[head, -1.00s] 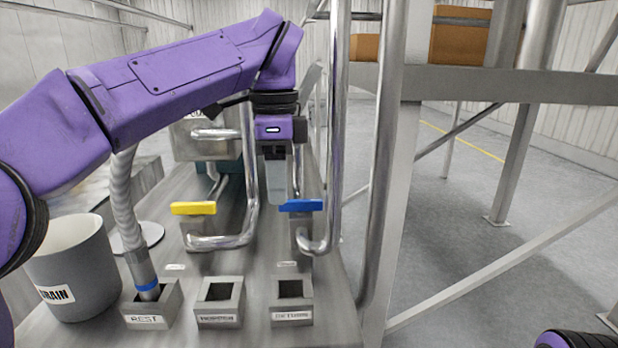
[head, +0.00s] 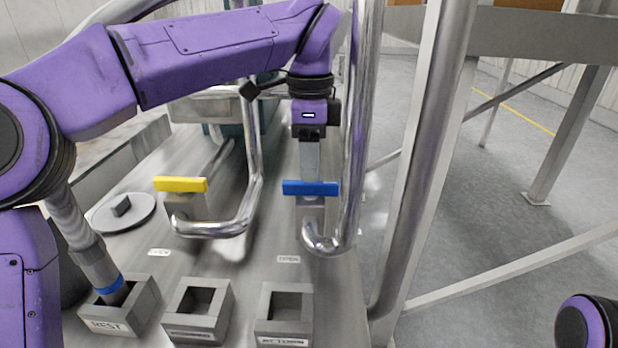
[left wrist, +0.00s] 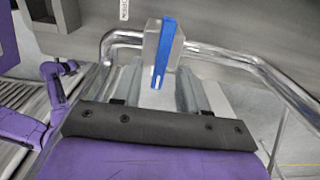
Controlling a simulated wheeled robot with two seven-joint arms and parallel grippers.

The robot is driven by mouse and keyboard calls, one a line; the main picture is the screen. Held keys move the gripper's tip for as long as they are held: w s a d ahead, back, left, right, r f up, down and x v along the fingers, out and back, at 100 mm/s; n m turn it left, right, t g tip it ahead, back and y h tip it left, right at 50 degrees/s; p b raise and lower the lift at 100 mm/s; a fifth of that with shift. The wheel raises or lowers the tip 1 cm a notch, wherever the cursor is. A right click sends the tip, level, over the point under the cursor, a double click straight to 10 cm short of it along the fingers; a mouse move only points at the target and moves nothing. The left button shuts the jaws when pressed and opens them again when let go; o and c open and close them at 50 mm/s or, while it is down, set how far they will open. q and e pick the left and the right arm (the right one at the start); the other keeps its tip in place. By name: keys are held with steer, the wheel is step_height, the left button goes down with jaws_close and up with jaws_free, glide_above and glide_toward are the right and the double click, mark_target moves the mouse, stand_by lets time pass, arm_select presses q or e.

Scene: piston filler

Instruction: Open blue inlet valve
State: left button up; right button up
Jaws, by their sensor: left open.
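The blue valve handle (head: 310,188) lies crosswise on its grey valve body (head: 309,207), beside a bent steel pipe. It also shows in the left wrist view (left wrist: 166,48), pointing in between my gripper fingers. My left gripper (head: 310,172) is open, directly behind the handle in the head view. In the left wrist view its fingers (left wrist: 158,85) stand on either side of the handle's near end; I cannot tell whether either touches it. The handle hides the fingertips in the head view. My right gripper is out of view.
A yellow valve handle (head: 181,184) sits to the left, with a bent pipe (head: 248,190) between the valves. An upright steel pipe (head: 362,110) stands close right of my gripper. Several square sockets line the front; a hose nozzle (head: 100,270) rests in the left one.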

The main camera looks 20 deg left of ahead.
mark_target(311, 188)
arm_select(q)
steer(key=f, duration=0.3)
steer(key=shift+w, duration=0.35)
steer(key=shift+s+f, duration=0.1)
steer(key=shift+f, duration=0.3)
steer(key=shift+s, duration=0.1)
jaws_close()
